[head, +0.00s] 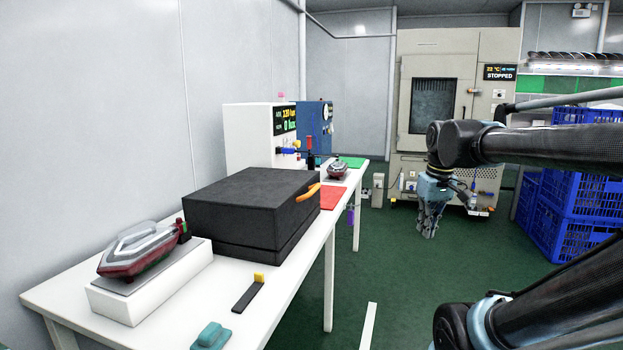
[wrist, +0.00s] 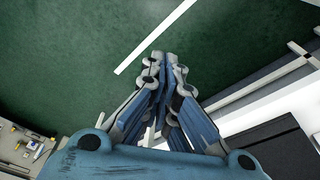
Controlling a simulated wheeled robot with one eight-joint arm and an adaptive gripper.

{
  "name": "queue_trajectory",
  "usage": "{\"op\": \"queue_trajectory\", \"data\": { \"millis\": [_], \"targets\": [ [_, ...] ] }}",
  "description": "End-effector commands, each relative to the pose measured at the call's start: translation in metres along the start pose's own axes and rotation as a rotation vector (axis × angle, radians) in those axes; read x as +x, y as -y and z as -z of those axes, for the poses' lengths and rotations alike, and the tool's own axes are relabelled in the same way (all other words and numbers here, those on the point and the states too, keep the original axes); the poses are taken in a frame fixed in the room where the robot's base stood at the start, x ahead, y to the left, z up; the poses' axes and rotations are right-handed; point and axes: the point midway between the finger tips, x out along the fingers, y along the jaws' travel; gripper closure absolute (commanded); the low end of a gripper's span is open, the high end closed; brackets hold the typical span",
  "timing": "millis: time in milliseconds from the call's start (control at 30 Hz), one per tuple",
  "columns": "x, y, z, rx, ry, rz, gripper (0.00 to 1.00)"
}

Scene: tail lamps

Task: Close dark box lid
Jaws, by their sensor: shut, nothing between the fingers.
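The dark box (head: 250,215) stands on the white table in the head view. Its black lid (head: 252,190) lies flat over the top and looks closed, with an orange handle (head: 307,191) at the right front edge. A dark corner of what looks like the box (wrist: 272,150) shows at the lower right of the wrist view. My gripper (head: 428,232) hangs pointing down over the floor, to the right of the table and apart from the box. In the wrist view its fingers (wrist: 164,60) are together with nothing between them.
The white table (head: 60,298) carries a tail lamp (head: 140,250) on a white stand and another lamp (head: 338,170) farther back. A black piece with a yellow end (head: 247,293) lies in front of the box. Blue crates (head: 582,190) stand at the right. Green floor (head: 390,290) is open beside the table.

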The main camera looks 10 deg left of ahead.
Motion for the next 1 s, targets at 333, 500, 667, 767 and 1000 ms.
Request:
{"op": "queue_trajectory", "data": {
  "millis": [333, 500, 667, 767, 1000],
  "targets": [
    [-0.086, 0.055, 0.132, -0.378, 0.010, 0.066, 1.00],
    [-0.118, 0.096, 0.190, -0.561, 0.014, 0.098, 1.00],
    [-0.143, 0.142, 0.239, -0.732, 0.015, 0.129, 1.00],
    [-0.155, 0.171, 0.263, -0.828, 0.016, 0.146, 1.00],
    [-0.171, 0.218, 0.296, -0.972, 0.016, 0.172, 1.00]
  ]
}}
